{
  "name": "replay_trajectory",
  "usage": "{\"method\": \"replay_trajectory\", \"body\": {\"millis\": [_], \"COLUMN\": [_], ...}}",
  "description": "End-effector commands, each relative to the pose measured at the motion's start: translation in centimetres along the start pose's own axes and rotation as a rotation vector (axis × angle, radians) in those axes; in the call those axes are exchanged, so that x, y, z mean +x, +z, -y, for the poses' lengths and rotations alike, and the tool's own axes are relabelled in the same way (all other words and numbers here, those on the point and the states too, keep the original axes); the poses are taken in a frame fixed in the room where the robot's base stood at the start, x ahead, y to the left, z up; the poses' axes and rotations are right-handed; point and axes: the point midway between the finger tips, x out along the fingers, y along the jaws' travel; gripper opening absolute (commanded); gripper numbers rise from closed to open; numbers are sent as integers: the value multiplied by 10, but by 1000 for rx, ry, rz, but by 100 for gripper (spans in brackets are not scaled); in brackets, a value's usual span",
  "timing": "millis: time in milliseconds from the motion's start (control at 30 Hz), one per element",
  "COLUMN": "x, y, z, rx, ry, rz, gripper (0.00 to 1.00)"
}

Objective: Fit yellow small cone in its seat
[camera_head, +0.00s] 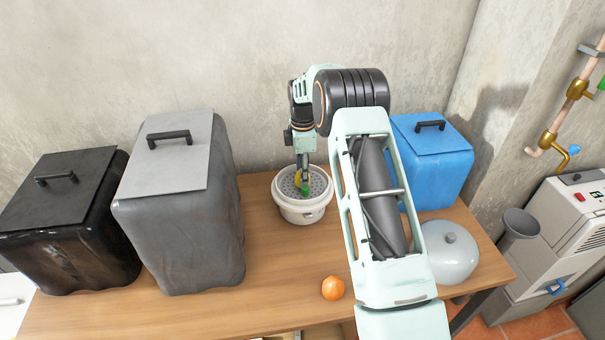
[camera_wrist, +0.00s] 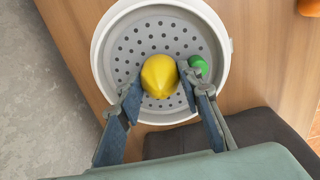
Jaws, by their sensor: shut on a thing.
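A yellow thing (camera_wrist: 160,76), rounded with a blunt point and more like a lemon than a cone, sits between the fingers of my gripper (camera_wrist: 158,98) in the wrist view. My gripper is shut on it. In the head view my gripper (camera_head: 302,178) points down into a white round pot (camera_head: 303,213) with a grey perforated plate inside, and the yellow thing (camera_head: 298,177) shows small there. The pot's rim (camera_wrist: 97,58) surrounds it in the wrist view. I cannot tell whether the yellow thing touches the plate. No cone-shaped seat can be made out.
A green thing (camera_wrist: 198,65) lies in the pot beside the right finger. On the wooden table stand a black bin (camera_head: 70,235), a grey bin (camera_head: 185,235), a blue bin (camera_head: 440,170), a pale lidded pot (camera_head: 450,262) and an orange (camera_head: 332,288). The table's front middle is clear.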

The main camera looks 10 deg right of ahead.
Motion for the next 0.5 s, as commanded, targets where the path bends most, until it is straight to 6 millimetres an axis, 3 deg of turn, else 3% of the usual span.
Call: {"method": "replay_trajectory", "body": {"millis": [33,200,500], "x": [4,4,2], "y": [0,0,0], "z": [2,3,2], "rx": [0,0,0], "ry": [-7,-8,-6], "rz": [0,0,0], "gripper": [34,53,53]}}
